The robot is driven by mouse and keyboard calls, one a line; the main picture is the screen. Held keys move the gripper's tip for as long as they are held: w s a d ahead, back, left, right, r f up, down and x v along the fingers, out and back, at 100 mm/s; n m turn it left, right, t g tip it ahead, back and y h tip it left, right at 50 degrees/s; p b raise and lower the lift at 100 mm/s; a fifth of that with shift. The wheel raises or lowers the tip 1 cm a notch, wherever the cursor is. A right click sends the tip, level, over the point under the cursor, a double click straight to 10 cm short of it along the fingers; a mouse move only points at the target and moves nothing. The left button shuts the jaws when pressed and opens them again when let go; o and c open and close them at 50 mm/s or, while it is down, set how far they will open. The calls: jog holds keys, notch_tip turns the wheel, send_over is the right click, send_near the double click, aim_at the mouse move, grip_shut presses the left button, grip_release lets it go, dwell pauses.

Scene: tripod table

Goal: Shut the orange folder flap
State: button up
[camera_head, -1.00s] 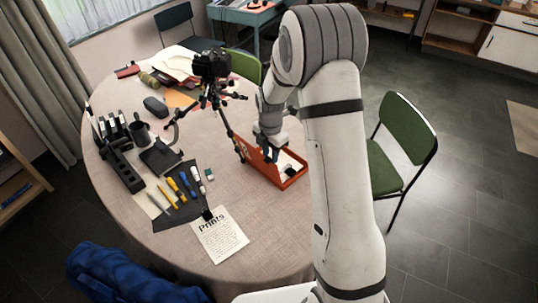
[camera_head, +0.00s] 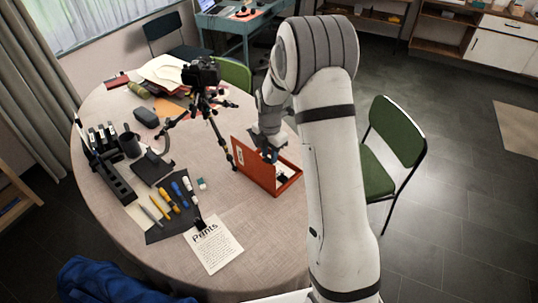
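The orange folder (camera_head: 290,185) lies on the round table, right of the tripod. Its flap (camera_head: 252,168) stands up along the left side, with its outer face toward the camera. The folder's inside shows to the right of the flap, with something dark and white in it. My gripper (camera_head: 270,156) points down at the flap's upper edge, on the folder side. Whether it touches the flap, and whether its fingers are open or shut, I cannot tell; the fingertips are small and partly hidden.
A black camera on a tripod (camera_head: 202,76) stands close left of the folder. Pens on a dark mat (camera_head: 160,235), a printed sheet (camera_head: 213,246) and a black organizer (camera_head: 115,180) lie further left. A green chair (camera_head: 395,140) stands at right. The table front of the folder is clear.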

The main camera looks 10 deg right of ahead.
jog(key=shift+w, duration=0.1)
jog(key=shift+w+d+f, duration=0.1)
jog(key=shift+w+d, duration=0.3)
jog(key=shift+d, duration=0.25)
jog(key=shift+w+d, duration=0.4)
jog(key=shift+d, duration=0.3)
jog(key=shift+w+d+f+b, duration=0.15)
jog(key=shift+w+d, duration=0.25)
jog(key=shift+d, duration=0.15)
jog(key=shift+w+d+f+b, duration=0.15)
jog(key=shift+w+d, duration=0.25)
jog(key=shift+d, duration=0.2)
jog(key=shift+w+d+f+b, duration=0.15)
jog(key=shift+w+d+f, duration=0.2)
jog(key=shift+d, duration=0.2)
jog(key=shift+w+d+f+b, duration=0.15)
jog(key=shift+w+d+f, duration=0.05)
jog(key=shift+w+d, duration=0.3)
